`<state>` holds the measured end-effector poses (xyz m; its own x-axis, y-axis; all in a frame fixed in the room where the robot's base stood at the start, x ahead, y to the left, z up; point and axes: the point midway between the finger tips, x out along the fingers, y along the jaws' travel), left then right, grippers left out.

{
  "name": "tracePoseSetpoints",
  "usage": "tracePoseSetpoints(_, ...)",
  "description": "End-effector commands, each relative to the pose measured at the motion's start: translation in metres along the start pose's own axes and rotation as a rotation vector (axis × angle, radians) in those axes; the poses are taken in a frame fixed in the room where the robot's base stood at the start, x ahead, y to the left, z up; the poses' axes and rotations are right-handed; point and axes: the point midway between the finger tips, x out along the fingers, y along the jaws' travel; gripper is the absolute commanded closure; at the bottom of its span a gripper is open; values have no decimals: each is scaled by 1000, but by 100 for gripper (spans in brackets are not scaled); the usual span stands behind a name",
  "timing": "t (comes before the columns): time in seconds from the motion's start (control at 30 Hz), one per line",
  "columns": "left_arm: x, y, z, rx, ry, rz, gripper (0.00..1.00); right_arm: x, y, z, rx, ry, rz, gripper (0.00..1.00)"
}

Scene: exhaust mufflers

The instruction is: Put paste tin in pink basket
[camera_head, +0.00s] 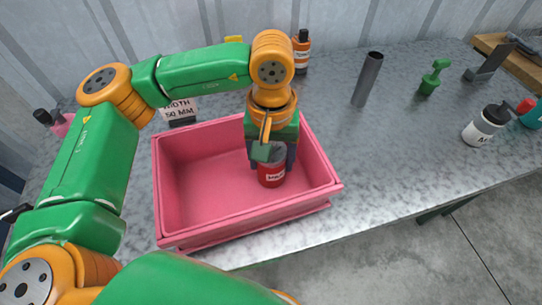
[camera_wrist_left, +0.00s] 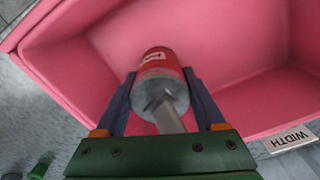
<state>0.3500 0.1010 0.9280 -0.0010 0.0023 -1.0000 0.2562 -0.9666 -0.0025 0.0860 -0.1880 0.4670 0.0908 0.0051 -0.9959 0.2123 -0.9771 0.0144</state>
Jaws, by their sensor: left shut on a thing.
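The paste tin (camera_head: 271,176) is a small red can with a white label and a grey top. My left gripper (camera_head: 271,158) is shut on it and holds it upright inside the pink basket (camera_head: 164,192), toward its right side. In the left wrist view the tin (camera_wrist_left: 155,62) sits between the two fingers of the left gripper (camera_wrist_left: 165,92), with the pink basket (camera_wrist_left: 240,50) walls around it. I cannot tell whether the tin touches the basket floor. My right gripper is not in view.
A sign (camera_head: 180,108) stands behind the basket. An orange-labelled bottle (camera_head: 301,52), a dark tube (camera_head: 368,79), a green object (camera_head: 433,77) and a white bottle (camera_head: 484,124) stand on the grey table.

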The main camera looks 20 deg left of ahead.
Motion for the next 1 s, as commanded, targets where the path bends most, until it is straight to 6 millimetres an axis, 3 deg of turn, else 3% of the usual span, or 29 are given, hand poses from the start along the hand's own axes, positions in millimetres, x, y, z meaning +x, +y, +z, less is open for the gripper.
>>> tracePoseSetpoints(0.07, 4, 0, 0, 0, 0, 0, 92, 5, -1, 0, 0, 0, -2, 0)
tracePoseSetpoints(0.1, 3, 0, 0, 0, 0, 0, 23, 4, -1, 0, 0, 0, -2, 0)
tracePoseSetpoints(0.2, 2, 0, 0, 0, 0, 0, 0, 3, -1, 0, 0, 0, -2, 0)
tracePoseSetpoints(0.5, -8, 0, -1, 0, 2, 1, 0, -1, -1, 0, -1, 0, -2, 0)
tracePoseSetpoints(0.8, -90, 1, 0, 0, 3, 2, 0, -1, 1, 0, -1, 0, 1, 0)
tracePoseSetpoints(0.9, -111, 0, 0, 0, 2, 0, 0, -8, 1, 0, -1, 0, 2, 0)
tracePoseSetpoints(1.0, -120, 0, 0, 0, 1, 0, 0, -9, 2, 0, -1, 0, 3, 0)
